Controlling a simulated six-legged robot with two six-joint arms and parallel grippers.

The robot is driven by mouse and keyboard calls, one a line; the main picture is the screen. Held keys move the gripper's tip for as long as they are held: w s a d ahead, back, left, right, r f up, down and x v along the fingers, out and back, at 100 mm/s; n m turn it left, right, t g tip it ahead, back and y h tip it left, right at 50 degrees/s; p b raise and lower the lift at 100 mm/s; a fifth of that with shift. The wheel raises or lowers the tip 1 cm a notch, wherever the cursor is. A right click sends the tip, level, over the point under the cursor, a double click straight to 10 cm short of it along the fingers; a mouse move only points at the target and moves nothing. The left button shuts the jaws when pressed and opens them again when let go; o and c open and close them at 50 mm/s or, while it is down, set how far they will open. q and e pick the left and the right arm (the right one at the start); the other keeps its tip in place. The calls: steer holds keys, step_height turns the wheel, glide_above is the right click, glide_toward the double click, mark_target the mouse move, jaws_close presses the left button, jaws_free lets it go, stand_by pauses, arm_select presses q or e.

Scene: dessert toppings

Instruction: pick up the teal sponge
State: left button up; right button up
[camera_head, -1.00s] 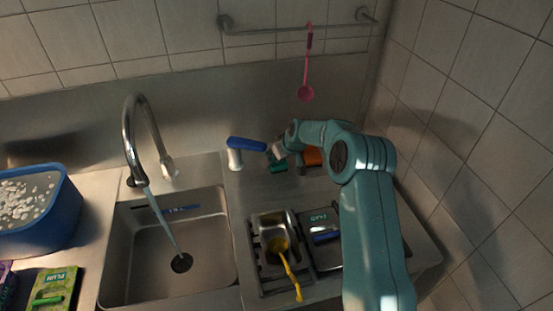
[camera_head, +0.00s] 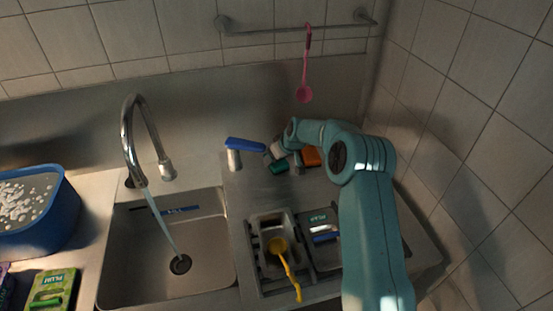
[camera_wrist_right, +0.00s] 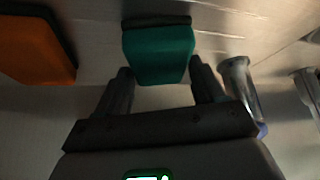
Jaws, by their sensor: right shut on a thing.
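The teal sponge (camera_wrist_right: 158,52) is a small block with a dark edge strip. In the right wrist view it sits between the two fingertips of my right gripper (camera_wrist_right: 160,70), which is shut on it. In the head view the sponge (camera_head: 279,167) shows as a small teal patch at the gripper (camera_head: 287,160), on or just above the counter behind the drying racks. Whether it touches the counter is hard to tell. My left gripper is not in view.
An orange sponge (camera_head: 312,157) is just right of the gripper, also in the wrist view (camera_wrist_right: 35,48). A blue-topped metal item (camera_head: 246,144) stands close on the left. The rack with a metal pan (camera_head: 268,222) and yellow spoon (camera_head: 284,262) is in front; the sink (camera_head: 150,240) is left.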

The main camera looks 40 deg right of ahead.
mark_target(283, 164)
steer(key=shift+s+r, duration=0.1)
steer(key=shift+r, duration=0.15)
steer(key=s+b, duration=0.2)
steer(key=s, duration=0.2)
steer(key=shift+a, duration=0.2)
step_height(283, 164, up, 14)
steer(key=shift+w+r+b, duration=0.1)
steer(key=shift+w+b, duration=0.05)
steer(key=shift+b, duration=0.25)
